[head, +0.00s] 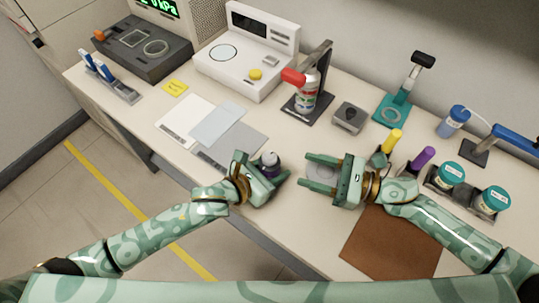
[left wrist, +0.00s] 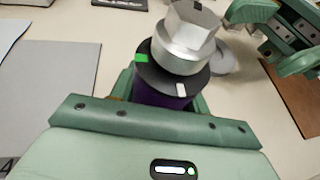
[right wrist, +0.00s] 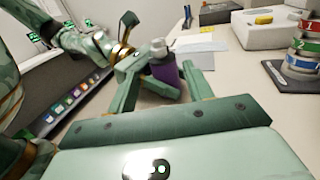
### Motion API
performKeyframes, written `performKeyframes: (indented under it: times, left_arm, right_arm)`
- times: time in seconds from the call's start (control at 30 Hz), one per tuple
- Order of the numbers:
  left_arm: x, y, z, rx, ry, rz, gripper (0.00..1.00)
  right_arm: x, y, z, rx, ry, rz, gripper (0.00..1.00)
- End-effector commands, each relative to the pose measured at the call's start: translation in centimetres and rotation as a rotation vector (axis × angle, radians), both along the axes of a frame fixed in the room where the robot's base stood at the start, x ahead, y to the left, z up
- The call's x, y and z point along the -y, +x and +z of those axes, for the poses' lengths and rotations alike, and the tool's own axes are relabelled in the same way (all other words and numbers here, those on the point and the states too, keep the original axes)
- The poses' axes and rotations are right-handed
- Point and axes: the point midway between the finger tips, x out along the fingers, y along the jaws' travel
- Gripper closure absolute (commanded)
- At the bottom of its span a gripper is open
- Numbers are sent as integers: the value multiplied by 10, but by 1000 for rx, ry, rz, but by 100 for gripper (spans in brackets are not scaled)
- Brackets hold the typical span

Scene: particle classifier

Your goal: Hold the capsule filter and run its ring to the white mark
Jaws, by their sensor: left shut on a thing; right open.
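The capsule filter (head: 270,159) has a purple body and a pale top and stands in my left gripper (head: 274,172) near the table's front edge. In the left wrist view its silver hexagonal top (left wrist: 186,38) sits over a dark collar (left wrist: 160,80), with a green mark (left wrist: 141,58) at left and a white mark (left wrist: 181,90) at the near side. These marks are apart. The left fingers are shut on the purple body. My right gripper (head: 308,171) is open and empty, its fingers pointing at the filter from the right. The filter also shows in the right wrist view (right wrist: 162,72).
Grey and white sheets (head: 218,125) lie left of the filter. A round grey disc (head: 322,172) lies under the right fingers. A brown mat (head: 385,245) is below the right arm. Yellow (head: 392,140) and purple (head: 422,160) upright items and teal-lidded jars (head: 450,173) stand right.

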Motion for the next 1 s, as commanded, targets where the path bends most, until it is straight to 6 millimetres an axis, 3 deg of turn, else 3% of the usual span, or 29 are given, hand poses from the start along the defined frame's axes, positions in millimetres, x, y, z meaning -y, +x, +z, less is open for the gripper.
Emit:
performKeyframes:
  times: [0.4, 0.6, 0.87, 1.0]
  left_arm:
    - [0, 0, 0, 1, -1, 0, 99]
    - [0, 0, 0, 1, -1, 0, 99]
    - [0, 0, 0, 1, -1, 0, 99]
    - [0, 0, 0, 1, -1, 0, 99]
  right_arm:
    - [-82, 28, 2, 2, 3, -1, 49]
    - [-98, 33, 1, 2, 2, -2, 49]
    - [-99, 34, 1, 2, 2, -2, 49]
    - [-99, 34, 1, 2, 2, -2, 85]
